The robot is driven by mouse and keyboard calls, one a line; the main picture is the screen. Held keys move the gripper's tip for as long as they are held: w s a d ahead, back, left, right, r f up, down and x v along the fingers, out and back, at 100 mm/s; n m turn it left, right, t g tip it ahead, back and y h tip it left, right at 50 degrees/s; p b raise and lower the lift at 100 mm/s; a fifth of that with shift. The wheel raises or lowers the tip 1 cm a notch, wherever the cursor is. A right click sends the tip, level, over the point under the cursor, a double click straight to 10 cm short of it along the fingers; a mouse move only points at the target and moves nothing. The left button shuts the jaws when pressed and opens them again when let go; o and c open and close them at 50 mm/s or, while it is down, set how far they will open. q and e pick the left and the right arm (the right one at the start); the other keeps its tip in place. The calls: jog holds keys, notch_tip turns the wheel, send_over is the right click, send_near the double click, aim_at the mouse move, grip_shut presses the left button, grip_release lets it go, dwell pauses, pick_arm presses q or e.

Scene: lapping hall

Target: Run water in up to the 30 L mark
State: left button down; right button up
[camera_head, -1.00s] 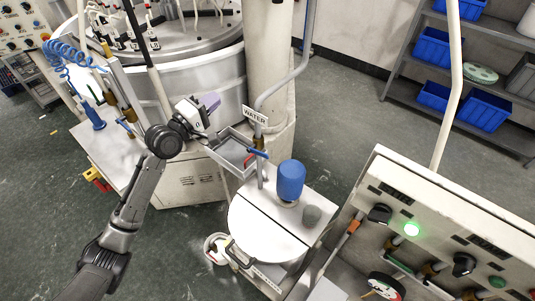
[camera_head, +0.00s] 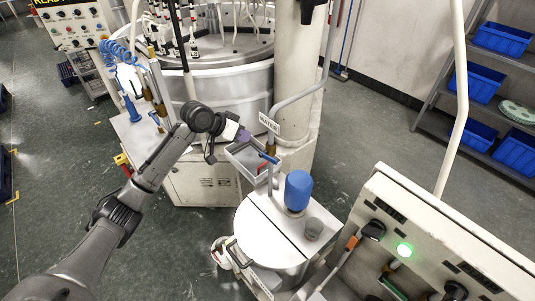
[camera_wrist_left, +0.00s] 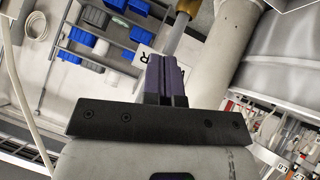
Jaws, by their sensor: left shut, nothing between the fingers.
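My left gripper (camera_head: 243,135) is close to the left of the sign and lever, apart from the lever as far as I can tell. In the left wrist view its purple fingers (camera_wrist_left: 165,80) are shut and empty, in front of the partly covered sign (camera_wrist_left: 143,62). My right gripper is not in view.
A grey tray (camera_head: 238,151) is just below my left gripper. A control panel (camera_head: 425,235) with a lit green lamp fills the lower right. A large round machine (camera_head: 235,88) stands behind.

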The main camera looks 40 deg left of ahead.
pick_arm(q)
jog(key=p, duration=0.3)
send_over(269, 158)
jog(key=a, duration=0.1)
notch_tip(269, 158, down, 6)
jog(key=f, duration=0.3)
jog(key=s+f, duration=0.1)
jog(key=shift+d+f+p, duration=0.15)
jog(key=shift+d+p, duration=0.15)
jog(key=shift+p, duration=0.05)
